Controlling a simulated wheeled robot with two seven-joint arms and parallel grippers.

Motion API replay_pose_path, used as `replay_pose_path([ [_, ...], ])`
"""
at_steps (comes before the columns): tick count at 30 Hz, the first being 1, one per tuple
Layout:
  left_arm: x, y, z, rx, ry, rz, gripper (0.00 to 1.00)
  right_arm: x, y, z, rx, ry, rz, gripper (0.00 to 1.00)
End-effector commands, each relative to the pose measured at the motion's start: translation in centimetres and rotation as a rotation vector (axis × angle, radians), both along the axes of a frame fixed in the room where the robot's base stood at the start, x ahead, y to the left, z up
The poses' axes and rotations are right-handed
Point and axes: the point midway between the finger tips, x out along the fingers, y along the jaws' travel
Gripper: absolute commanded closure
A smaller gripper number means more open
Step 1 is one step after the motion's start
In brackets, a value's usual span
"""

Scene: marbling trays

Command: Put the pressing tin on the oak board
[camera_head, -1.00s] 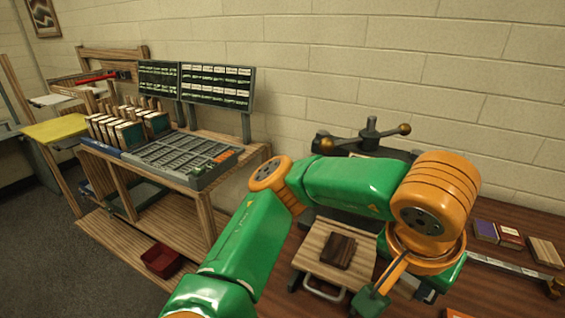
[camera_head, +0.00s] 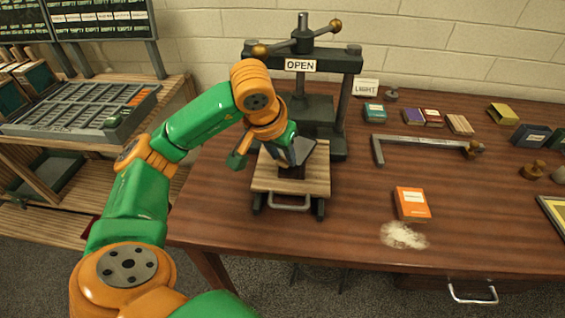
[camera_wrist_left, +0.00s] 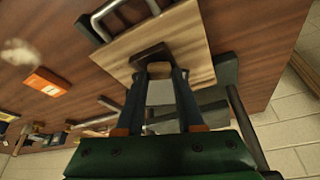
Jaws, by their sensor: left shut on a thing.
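A pale wooden board, seemingly the oak board (camera_head: 262,182), lies on the sled in front of the press. A dark brown block (camera_head: 291,173), which may be the pressing tin, is on or just above the board's middle. My left gripper (camera_head: 288,163) points down at it. In the left wrist view the gripper's dark fingers (camera_wrist_left: 160,72) are shut on the dark block (camera_wrist_left: 150,54), over the pale board (camera_wrist_left: 190,38). I cannot tell whether the block touches the board. My right gripper is out of view.
The press (camera_head: 303,62) with an "OPEN" sign stands close behind the board. An orange box (camera_head: 412,203) and spilled white powder (camera_head: 403,235) are to the right. A metal bar (camera_head: 420,142) and small boxes lie farther back. The table's front right is mostly clear.

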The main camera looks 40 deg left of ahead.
Motion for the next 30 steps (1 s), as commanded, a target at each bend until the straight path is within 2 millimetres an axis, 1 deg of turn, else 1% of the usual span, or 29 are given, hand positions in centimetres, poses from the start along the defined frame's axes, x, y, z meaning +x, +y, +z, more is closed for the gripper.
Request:
replay_pose_path([
  [1, -0.1, -0.1, -1.2, 0.0, 0.006, -0.003, 1.0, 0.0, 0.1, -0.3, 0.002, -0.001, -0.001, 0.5],
  [3, -0.1, -0.1, -2.1, 0.0, 0.004, -0.003, 1.0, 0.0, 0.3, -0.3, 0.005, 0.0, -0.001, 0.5],
  [5, -0.1, -0.1, -2.4, 0.0, 0.002, -0.003, 1.0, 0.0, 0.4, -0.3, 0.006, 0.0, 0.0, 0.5],
  [11, 0.0, -0.2, -2.3, -0.002, 0.001, -0.003, 1.0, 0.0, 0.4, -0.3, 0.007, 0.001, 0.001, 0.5],
  [14, 0.0, -0.2, -2.7, -0.002, 0.001, -0.003, 1.0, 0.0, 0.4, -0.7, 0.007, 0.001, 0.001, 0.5],
  [15, 0.0, -0.2, -2.6, -0.002, 0.001, -0.003, 0.55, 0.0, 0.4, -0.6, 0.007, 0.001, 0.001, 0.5],
  [17, -0.1, -0.2, -2.6, -0.002, 0.001, -0.003, 0.39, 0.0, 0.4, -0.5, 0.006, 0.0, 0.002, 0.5],
  [18, -0.1, -0.2, -2.6, -0.002, 0.001, -0.003, 0.33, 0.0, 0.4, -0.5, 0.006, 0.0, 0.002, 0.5],
  [26, -0.1, -0.2, -2.5, -0.002, 0.001, -0.003, 0.33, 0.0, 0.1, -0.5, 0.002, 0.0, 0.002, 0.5],
  [28, -0.1, -0.2, -1.9, -0.003, 0.001, -0.003, 0.33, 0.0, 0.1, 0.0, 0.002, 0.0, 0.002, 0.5],
  [30, -0.3, -0.3, -1.2, -0.004, -0.004, -0.003, 0.33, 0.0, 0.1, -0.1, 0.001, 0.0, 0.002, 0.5],
])
